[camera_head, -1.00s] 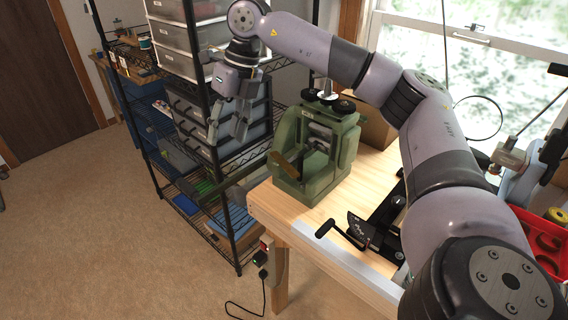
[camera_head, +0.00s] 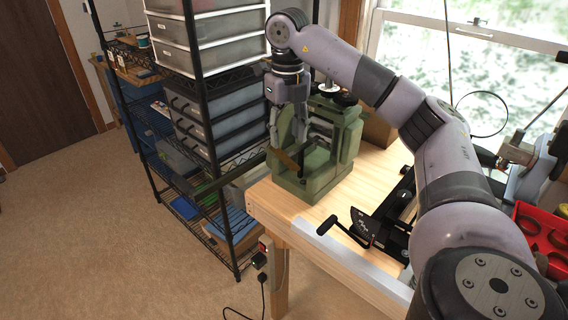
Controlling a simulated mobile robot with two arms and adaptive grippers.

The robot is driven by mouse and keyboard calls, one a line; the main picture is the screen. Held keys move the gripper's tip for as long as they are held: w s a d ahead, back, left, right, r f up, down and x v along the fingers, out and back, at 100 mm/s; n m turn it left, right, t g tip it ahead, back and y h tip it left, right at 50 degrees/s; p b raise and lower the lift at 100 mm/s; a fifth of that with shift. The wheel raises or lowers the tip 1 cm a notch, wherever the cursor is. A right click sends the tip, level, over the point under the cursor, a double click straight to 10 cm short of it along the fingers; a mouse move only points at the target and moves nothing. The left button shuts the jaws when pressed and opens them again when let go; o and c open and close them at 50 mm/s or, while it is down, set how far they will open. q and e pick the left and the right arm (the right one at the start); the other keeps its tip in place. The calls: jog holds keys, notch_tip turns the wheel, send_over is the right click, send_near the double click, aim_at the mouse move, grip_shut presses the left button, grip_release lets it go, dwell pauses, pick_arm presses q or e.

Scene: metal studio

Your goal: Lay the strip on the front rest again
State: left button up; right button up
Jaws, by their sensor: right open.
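The green rolling mill (camera_head: 325,180) stands on the wooden bench near its left corner. A short brownish strip-like piece (camera_head: 286,161) shows slanted at the mill's front left side; I cannot tell whether it touches a rest. My left gripper is out of view.
A black wire shelf with grey drawers (camera_head: 205,135) stands close on the left. On the wooden bench (camera_head: 290,207) lie a black device with a crank handle (camera_head: 335,228) and a red tray (camera_head: 540,235). My right arm spans above the bench. The floor at left is clear.

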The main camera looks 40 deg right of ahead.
aim_at(289, 161)
jog(key=f, duration=0.2)
jog(key=f+p, duration=0.1)
jog(key=f, duration=0.2)
jog(key=shift+s+d+f+p, duration=0.15)
jog(key=shift+d+f+p, duration=0.05)
jog(key=shift+p, duration=0.1)
jog(key=shift+f, duration=0.2)
jog(key=shift+f, duration=0.15)
grip_shut()
dwell(0.5)
